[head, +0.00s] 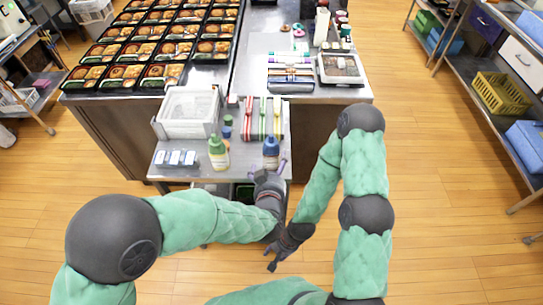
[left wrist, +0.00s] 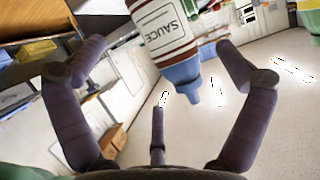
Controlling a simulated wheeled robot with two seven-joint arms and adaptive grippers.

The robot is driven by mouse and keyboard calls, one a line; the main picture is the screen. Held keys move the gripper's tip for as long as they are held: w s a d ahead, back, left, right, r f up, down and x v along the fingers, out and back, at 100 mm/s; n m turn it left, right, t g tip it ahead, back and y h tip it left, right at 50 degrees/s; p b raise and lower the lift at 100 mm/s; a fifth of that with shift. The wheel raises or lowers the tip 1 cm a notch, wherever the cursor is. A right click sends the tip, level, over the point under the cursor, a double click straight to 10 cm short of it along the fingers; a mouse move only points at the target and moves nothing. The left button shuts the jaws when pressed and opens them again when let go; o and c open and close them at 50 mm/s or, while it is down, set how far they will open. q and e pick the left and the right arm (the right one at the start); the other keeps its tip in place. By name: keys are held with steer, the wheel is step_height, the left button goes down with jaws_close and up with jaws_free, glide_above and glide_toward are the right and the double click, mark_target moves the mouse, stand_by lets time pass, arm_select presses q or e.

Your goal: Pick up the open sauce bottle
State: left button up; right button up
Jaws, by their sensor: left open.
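A sauce bottle with a blue cap (head: 271,153) stands at the front right of the low counter. In the left wrist view its red-brown SAUCE label (left wrist: 164,24) and blue nozzle (left wrist: 184,78) show upside down. A green-capped bottle (head: 218,153) stands to its left; I cannot tell which bottle is open. My left gripper (head: 269,170) is open just in front of the blue-capped bottle. In the left wrist view its spread fingers (left wrist: 160,45) lie either side of that bottle, with no clear contact. My right gripper (head: 272,262) hangs low before the counter, its jaw state unclear.
A white bin (head: 190,108) and a rack of striped packets (head: 263,117) stand behind the bottles. Many filled bento trays (head: 163,74) cover the back-left counter. Open floor lies to the right (head: 440,190).

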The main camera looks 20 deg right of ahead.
mark_target(274, 159)
arm_select(q)
steer(key=shift+x, duration=1.2)
steer(key=b+x, duration=0.2)
steer(key=x, duration=0.2)
steer(key=shift+d, duration=0.1)
steer(key=shift+w+d+f+b, duration=0.1)
steer(key=shift+w+d+b, duration=0.15)
steer(key=shift+w, duration=0.25)
steer(key=c, duration=0.7)
